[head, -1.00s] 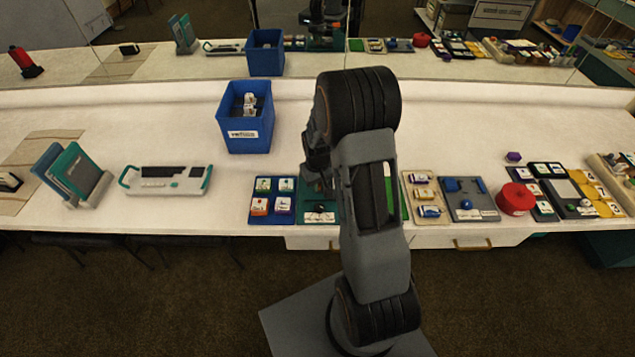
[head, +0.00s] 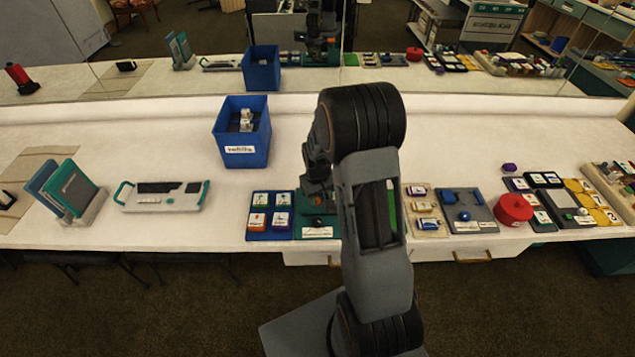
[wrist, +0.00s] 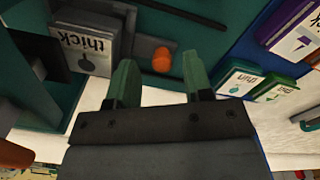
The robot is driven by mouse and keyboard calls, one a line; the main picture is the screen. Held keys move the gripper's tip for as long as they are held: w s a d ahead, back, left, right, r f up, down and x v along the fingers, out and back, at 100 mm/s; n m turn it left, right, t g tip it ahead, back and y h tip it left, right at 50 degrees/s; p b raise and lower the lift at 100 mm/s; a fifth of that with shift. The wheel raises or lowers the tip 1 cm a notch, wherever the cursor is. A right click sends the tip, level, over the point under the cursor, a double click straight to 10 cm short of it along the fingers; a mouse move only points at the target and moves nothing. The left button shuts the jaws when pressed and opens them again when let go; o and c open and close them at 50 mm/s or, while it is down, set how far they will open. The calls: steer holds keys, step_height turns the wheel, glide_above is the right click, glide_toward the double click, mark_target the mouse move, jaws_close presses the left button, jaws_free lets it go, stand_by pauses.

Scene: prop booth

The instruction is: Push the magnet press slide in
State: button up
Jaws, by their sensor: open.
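A teal board (head: 314,230), which I take to be the magnet press, lies at the table's front edge, partly hidden behind my arm. In the wrist view its teal surface carries a grey block with a white tile reading "thick" (wrist: 88,46), a grey rail and an orange knob (wrist: 162,60). I cannot tell which part is the slide. My gripper (wrist: 159,78) is open and empty, with two green fingertips apart. The knob appears between and just beyond the tips; no contact is clear. In the head view my gripper (head: 318,186) hangs over the board's back edge.
A blue tray of tiles (head: 259,236) sits just left of the board; it is on the right in the wrist view. A blue bin (head: 244,157) stands behind. A tile board (head: 425,231) and a red round pot (head: 514,209) lie right.

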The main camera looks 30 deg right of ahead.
step_height(320, 180, up, 13)
steer(key=shift+a+f, duration=0.15)
stand_by(0.4)
